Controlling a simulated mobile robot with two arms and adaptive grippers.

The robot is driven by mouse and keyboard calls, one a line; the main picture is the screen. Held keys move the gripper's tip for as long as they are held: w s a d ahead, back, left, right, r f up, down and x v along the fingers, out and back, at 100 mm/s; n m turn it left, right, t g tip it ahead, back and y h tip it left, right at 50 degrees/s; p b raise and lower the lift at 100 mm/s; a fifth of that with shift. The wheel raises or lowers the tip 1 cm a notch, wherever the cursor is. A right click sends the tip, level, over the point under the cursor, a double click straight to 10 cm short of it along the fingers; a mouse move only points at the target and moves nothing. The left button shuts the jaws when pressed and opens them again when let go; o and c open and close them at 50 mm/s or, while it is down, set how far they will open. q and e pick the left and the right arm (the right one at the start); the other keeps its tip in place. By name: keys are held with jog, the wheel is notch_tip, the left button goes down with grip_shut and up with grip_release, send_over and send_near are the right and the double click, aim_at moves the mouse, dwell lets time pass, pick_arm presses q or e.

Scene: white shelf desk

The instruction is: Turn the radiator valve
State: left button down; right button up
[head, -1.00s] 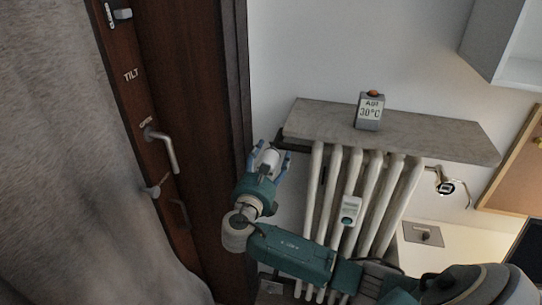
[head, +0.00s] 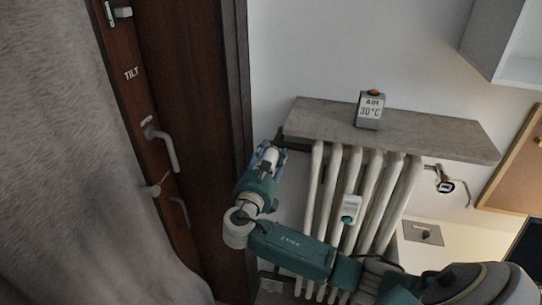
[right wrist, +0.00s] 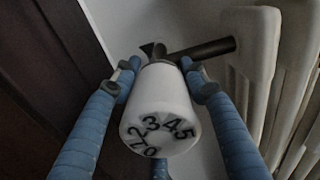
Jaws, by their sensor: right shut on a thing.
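The radiator valve (right wrist: 158,100) is a white knob with black numbers on its end face, on a dark pipe fitting at the radiator's left end. In the head view the valve (head: 269,156) shows small between my fingers. My right gripper (right wrist: 165,75) is shut on the valve, with its blue fingers on both sides of the knob; it also shows in the head view (head: 268,152). The white radiator (head: 345,190) stands to the right of the gripper under a grey stone shelf (head: 400,134). My left gripper is not in view.
A small white device (head: 350,209) hangs on the radiator's front. A brown wooden door frame (head: 190,120) with handles is close on the left, beside a grey curtain (head: 70,160).

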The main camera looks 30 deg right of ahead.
jog(key=shift+f+m, duration=0.25)
jog(key=shift+m, duration=0.15)
jog(key=m, duration=0.3)
jog(key=m+b, duration=0.1)
jog(key=m, duration=0.2)
jog(key=shift+f+m, duration=0.15)
jog(key=shift+m, duration=0.25)
jog(key=m+b, duration=0.2)
jog(key=m, duration=0.3)
jog(key=shift+a+f+b, duration=0.1)
jog(key=shift+b, duration=0.3)
jog(key=shift+m+b, duration=1.4)
jog(key=shift+m, duration=1)
jog(key=shift+r, duration=0.2)
jog(key=o, duration=1.1)
jog(key=shift+o, duration=0.4)
jog(key=shift+r, duration=0.15)
